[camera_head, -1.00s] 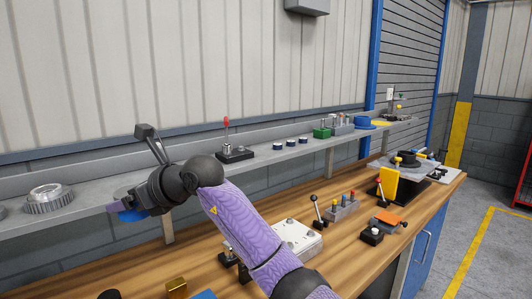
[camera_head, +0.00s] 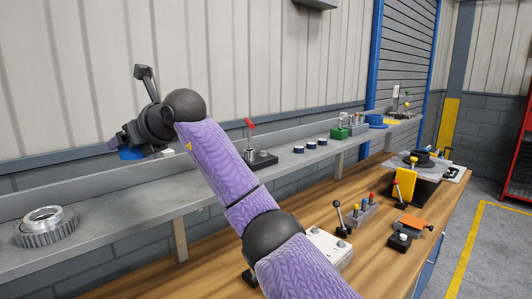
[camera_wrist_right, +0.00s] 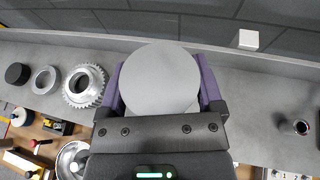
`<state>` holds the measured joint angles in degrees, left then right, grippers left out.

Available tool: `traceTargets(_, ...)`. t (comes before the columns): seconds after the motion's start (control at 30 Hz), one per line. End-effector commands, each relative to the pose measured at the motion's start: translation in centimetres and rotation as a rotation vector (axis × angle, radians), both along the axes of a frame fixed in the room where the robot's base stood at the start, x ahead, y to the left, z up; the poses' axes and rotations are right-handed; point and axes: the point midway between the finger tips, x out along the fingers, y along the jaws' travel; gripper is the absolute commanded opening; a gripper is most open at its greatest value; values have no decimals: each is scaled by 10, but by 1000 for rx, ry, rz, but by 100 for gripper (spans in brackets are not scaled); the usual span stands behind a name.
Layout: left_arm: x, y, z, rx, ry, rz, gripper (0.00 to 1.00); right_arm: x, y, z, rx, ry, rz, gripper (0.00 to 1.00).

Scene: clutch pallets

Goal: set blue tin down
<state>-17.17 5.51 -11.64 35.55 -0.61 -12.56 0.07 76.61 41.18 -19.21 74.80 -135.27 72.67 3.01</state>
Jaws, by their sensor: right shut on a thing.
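My right gripper (camera_head: 122,145) is up over the long grey shelf (camera_head: 118,200) in the head view. It is shut on the blue tin (camera_head: 131,154), whose blue side shows under the dark fingers. In the right wrist view the tin's round grey end (camera_wrist_right: 160,80) sits between the purple fingers (camera_wrist_right: 160,92). The tin appears clear of the shelf, though the wrist view does not show the gap below it. My left gripper is not in view.
A silver gear (camera_head: 45,227) stands on the shelf at left. A small white block (camera_wrist_right: 249,39) lies near the shelf's back. Bare shelf lies between gear and lever.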

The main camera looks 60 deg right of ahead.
Motion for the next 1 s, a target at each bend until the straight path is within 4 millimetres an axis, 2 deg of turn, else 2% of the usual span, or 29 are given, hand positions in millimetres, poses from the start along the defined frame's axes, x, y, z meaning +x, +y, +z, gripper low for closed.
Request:
traceTargets(0.17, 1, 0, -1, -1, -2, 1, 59, 0, 0, -3, 0, 0, 1, 20)
traceTargets(0.3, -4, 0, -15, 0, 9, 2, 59, 0, 0, -39, 1, 4, 2, 20)
traceTargets(0.6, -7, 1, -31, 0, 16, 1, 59, 0, 1, -97, 1, 3, 2, 20)
traceTargets(0.97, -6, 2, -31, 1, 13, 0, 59, 0, 0, -102, -1, -1, 1, 20)
traceTargets(1.0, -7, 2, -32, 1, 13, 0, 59, 0, 0, -103, 0, -1, 1, 87)
